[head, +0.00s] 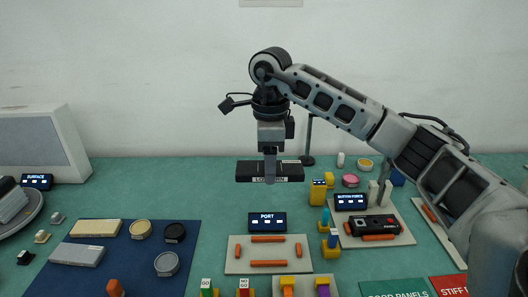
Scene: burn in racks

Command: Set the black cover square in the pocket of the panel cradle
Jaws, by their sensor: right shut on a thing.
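My right gripper (270,178) points straight down and is shut on the black cover (248,171), a flat dark block with a pale lettered label on its front edge. The fingers hide the middle of the label. The cover looks level and is held in the air. Below it in the picture lies a beige board with orange strips around a bare middle (268,253), which looks like the panel cradle and its pocket. A gap shows between cover and board. My left gripper is not in view.
A PORT display (267,222) stands at the cradle's back edge. To the right, another board holds a black device (370,226) beside yellow and blue fixtures. A navy mat (125,254) with panels and round parts lies left. Coloured switches (244,289) line the front.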

